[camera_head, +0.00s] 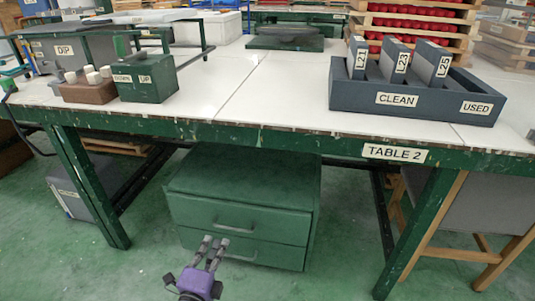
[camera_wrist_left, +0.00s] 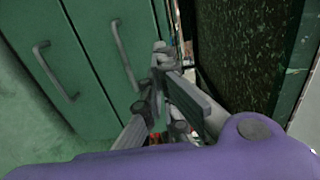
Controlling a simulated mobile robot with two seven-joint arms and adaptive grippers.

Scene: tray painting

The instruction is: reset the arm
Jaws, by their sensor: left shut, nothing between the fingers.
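My left gripper (camera_head: 216,243) is low in the head view, in front of the green drawer cabinet (camera_head: 238,195) under the table. Its purple body is at the bottom and its grey fingers point up toward the lower drawer. In the left wrist view the fingers (camera_wrist_left: 160,75) are shut with nothing between them. The cabinet (camera_wrist_left: 95,60) with its two bar handles shows there at the left. I cannot tell whether the fingers touch the cabinet. My right gripper is not in view.
The white table (camera_head: 270,95) with a green frame stands above the gripper. It bears a CLEAN/USED rack (camera_head: 395,98) with labelled boards, a green UP/DOWN box (camera_head: 147,80) and a DIP tank (camera_head: 78,50). A table leg (camera_head: 88,185) is at left; the green floor (camera_head: 60,265) is open in front.

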